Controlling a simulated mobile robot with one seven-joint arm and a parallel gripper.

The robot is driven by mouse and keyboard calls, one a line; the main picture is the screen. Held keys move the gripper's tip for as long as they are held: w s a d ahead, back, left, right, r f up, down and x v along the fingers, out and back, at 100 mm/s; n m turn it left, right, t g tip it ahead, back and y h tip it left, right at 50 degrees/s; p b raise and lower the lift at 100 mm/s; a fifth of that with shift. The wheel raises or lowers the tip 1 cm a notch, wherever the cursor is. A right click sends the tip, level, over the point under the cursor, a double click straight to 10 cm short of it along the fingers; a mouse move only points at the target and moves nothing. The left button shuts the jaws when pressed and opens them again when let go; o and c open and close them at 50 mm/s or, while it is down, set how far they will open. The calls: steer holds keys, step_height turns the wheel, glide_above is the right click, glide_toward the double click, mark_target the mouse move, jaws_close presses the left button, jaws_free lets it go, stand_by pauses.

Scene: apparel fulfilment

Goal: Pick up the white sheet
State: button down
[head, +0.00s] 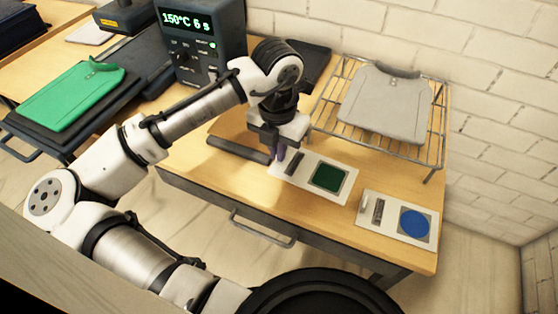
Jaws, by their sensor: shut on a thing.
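One white sheet (339,195) bears a dark green square and a dark strip near its left end. It is at the front middle of the wooden table. My gripper (280,154) points down and is shut on the left end of this sheet; the fingers hide part of that end. I cannot tell whether the sheet is flat on the table or slightly raised. A second white sheet (388,232) with a blue circle and a similar dark strip lies to the right, near the table's front edge, apart from my gripper.
A grey shirt (385,103) lies on a wire rack (434,150) at the back right. A heat press (190,45) reading 150°C 6 s stands at the back left, beside a green shirt (70,95) on a dark platen. A drawer handle (262,230) sticks out at the front.

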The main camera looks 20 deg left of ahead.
step_height(320, 180, up, 15)
steer(key=shift+f, duration=0.1)
